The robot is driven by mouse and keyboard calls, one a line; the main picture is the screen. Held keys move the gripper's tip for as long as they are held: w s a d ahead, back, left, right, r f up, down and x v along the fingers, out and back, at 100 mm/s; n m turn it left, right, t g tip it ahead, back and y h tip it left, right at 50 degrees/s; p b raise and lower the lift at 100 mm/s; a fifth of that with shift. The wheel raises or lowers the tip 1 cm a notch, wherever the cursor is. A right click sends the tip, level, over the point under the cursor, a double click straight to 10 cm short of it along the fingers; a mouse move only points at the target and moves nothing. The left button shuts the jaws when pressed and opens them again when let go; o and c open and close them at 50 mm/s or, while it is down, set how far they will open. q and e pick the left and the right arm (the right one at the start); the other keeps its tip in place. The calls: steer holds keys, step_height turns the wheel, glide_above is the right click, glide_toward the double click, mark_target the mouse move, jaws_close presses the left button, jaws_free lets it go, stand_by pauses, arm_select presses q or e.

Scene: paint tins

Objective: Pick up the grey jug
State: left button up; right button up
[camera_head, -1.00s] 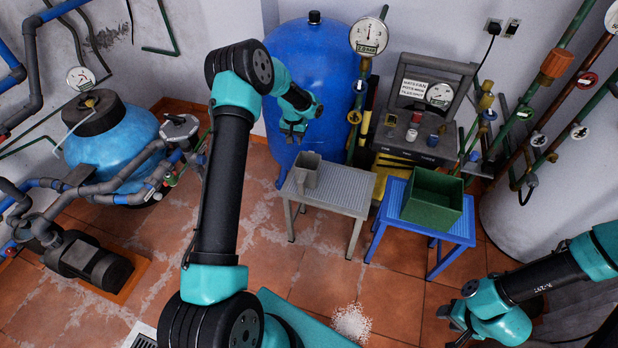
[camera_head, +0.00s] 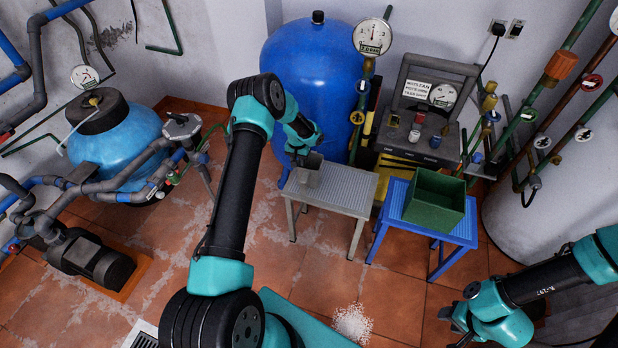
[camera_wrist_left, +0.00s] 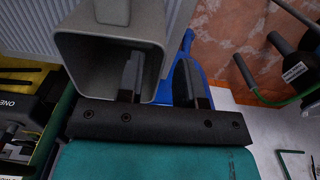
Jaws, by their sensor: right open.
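The grey jug (camera_head: 309,172) stands upright at the left end of the grey table (camera_head: 345,192). My left gripper (camera_head: 300,158) is right at its rim, pointing down. In the left wrist view the hollow jug (camera_wrist_left: 78,62) opens toward the camera. One finger reaches inside its mouth and the other is outside the wall, so the wall lies between them. A gap shows beside the outer finger, so the gripper looks open. My right gripper (camera_head: 450,322) is open and empty at the lower right, far from the jug.
A blue table (camera_head: 462,228) with a green crate (camera_head: 437,207) stands to the right of the grey table. A big blue tank (camera_head: 315,85) stands close behind the jug. The rest of the grey tabletop is clear.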

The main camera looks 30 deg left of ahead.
arm_select(q)
steer(key=shift+w+a+f, duration=0.15)
steer(key=shift+f, duration=2.45)
jaws_close()
